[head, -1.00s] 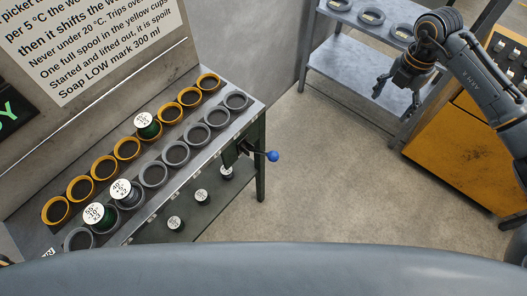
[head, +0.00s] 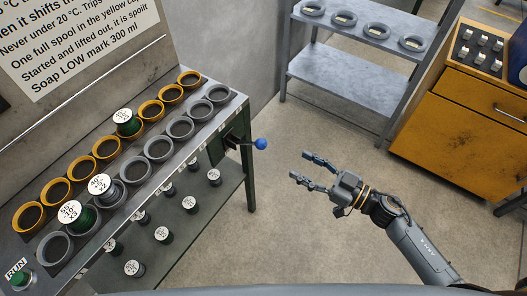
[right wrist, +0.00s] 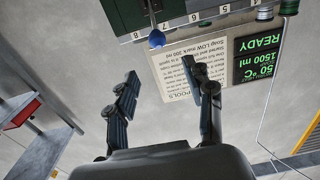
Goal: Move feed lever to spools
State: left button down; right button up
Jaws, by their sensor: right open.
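The feed lever (head: 248,143) sticks out from the right end of the machine bench and ends in a blue ball knob. The knob also shows in the right wrist view (right wrist: 156,38), ahead of the fingers and apart from them. Several spools with white labelled tops stand at the bench, such as a green spool (head: 126,122) in a yellow cup and a dark spool (head: 104,187) in a grey cup. My right gripper (head: 300,167) is open and empty, to the right of the knob and a little lower in the head view. My left gripper is out of view.
More spools (head: 189,204) stand on the shelf under the bench. A grey rack (head: 345,75) with grey rings stands at the back, and a yellow cabinet (head: 450,120) stands at the right. The floor between them is clear. A READY display (right wrist: 262,62) shows in the right wrist view.

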aim_at(265, 144)
jog(key=p+x, duration=0.1)
jog(key=x, duration=1.1)
jog(key=shift+w+f+p, duration=0.1)
jog(key=shift+w+p, duration=0.2)
jog(key=shift+p, duration=0.1)
jog(key=shift+w+a, duration=0.35)
jog(key=shift+a, duration=0.25)
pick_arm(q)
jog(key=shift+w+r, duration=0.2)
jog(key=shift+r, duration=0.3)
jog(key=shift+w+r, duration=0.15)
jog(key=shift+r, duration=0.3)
pick_arm(e)
grip_shut()
